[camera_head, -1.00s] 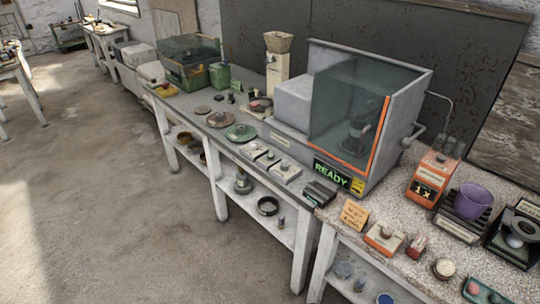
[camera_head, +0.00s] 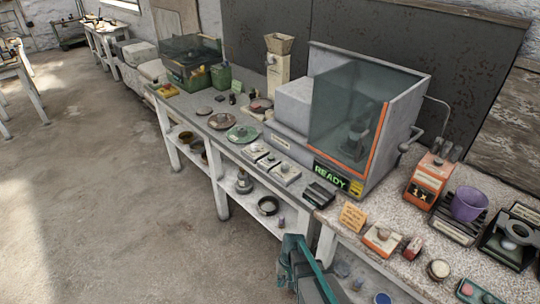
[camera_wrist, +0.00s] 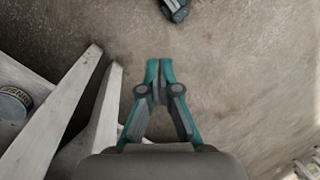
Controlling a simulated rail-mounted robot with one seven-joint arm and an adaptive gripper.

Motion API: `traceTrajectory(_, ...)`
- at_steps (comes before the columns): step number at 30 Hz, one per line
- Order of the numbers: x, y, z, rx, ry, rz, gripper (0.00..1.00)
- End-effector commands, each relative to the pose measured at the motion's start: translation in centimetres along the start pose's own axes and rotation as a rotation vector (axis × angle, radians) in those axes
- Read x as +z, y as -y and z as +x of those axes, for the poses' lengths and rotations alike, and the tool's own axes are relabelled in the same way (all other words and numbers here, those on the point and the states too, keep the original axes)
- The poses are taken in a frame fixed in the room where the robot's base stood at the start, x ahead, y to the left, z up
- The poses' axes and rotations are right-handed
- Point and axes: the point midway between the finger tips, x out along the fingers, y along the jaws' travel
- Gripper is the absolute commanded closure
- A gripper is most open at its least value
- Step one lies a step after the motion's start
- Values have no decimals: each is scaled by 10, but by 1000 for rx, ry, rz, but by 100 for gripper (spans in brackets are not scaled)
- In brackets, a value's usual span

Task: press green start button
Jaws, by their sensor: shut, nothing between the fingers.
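My gripper (camera_wrist: 160,66) shows in the wrist view with its teal fingertips together and nothing between them. It is over bare concrete floor, beside white table legs. In the head view a teal part of my arm (camera_head: 305,272) shows at the bottom, in front of the benches. A teal control box (camera_head: 480,293) lies at the lower right of the speckled bench, partly cut off by the frame edge. It carries a pinkish button (camera_head: 467,289) and a second knob too small to read. I cannot make out a clearly green start button.
A glass-fronted machine (camera_head: 350,110) with a lit READY sign (camera_head: 330,176) stands on the bench. An orange box (camera_head: 428,180), a purple cup (camera_head: 467,204) and an orange-and-white box (camera_head: 382,239) crowd the speckled top (camera_head: 400,262). The floor (camera_head: 110,220) is clear at left.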

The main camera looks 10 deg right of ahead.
Motion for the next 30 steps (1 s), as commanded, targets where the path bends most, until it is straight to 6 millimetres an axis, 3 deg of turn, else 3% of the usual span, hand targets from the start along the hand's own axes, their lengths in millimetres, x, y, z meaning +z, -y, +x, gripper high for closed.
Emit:
traceTrajectory(1,-24,5,-15,-13,-33,-4,100)
traceTrajectory(3,-49,12,-34,-31,-74,-8,100)
traceTrajectory(15,-175,50,-153,-126,-294,-39,100)
traceTrajectory(30,-281,88,-309,-227,-518,-77,100)
